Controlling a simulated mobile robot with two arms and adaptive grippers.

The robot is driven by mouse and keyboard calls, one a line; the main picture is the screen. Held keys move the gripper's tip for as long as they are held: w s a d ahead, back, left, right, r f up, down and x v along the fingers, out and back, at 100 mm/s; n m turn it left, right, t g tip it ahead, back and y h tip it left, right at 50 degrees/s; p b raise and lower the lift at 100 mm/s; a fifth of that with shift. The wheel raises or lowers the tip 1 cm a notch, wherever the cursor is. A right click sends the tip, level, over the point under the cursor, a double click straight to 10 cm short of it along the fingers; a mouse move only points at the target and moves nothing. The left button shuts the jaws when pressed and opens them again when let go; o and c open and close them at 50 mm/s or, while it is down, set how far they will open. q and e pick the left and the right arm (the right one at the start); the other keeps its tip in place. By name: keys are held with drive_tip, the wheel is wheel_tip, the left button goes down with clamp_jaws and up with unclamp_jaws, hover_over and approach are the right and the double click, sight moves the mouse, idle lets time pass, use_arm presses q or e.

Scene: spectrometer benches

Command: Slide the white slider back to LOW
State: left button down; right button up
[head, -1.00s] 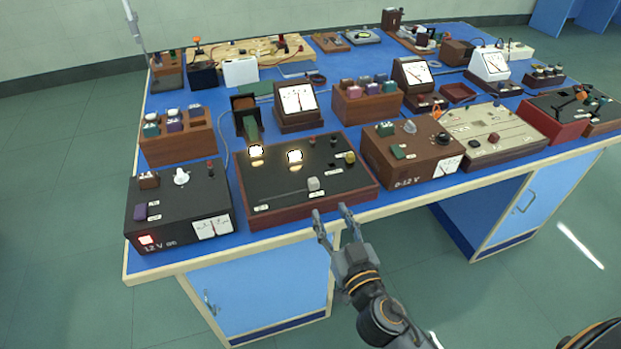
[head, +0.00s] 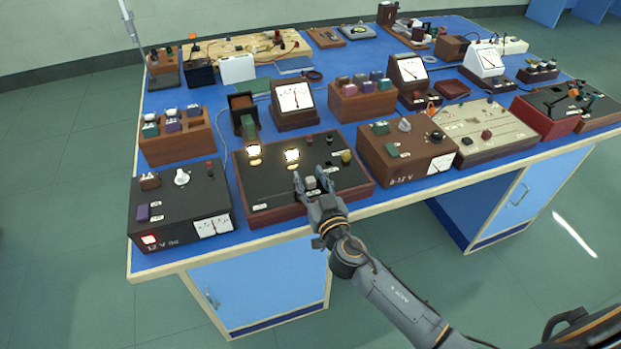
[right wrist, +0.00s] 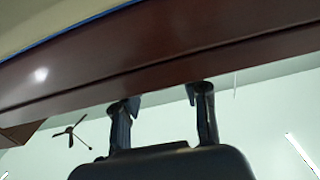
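The white slider (head: 310,182) is a small pale block at the right end of a slot in the black-topped, wood-sided lamp box (head: 262,180). Labels lie by the slot's ends, too small to read. My right gripper (head: 312,178) is open at the box's front, its fingers apart on either side of the slider; I cannot tell whether they touch it. In the right wrist view, the two spread fingers (right wrist: 163,105) reach up to the box's brown wooden front (right wrist: 160,55), and the slider does not show. My left gripper is not in view.
Two lit lamps (head: 292,156) and small knobs sit behind the slider on the box. A black 12 V supply (head: 160,210) stands left, a brown 0-12 V box (head: 385,170) right. The blue bench (head: 250,235) has a bare strip in front.

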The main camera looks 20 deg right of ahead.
sight(260, 200)
clamp_jaws()
drive_tip(key=a+b, duration=0.2)
drive_tip(key=a, duration=0.4)
drive_tip(key=a+b, duration=0.3)
drive_tip(key=a, duration=0.3)
drive_tip(key=shift+s+f+b, duration=0.2)
drive_tip(key=shift+b, duration=0.1)
drive_tip(key=shift+a+r, duration=0.1)
drive_tip(key=shift+a, duration=0.1)
drive_tip(key=shift+d+r, duration=0.1)
drive_tip(key=shift+o, duration=0.3)
unclamp_jaws()
drive_tip(key=shift+a, duration=0.25)
drive_tip(key=shift+d, duration=0.1)
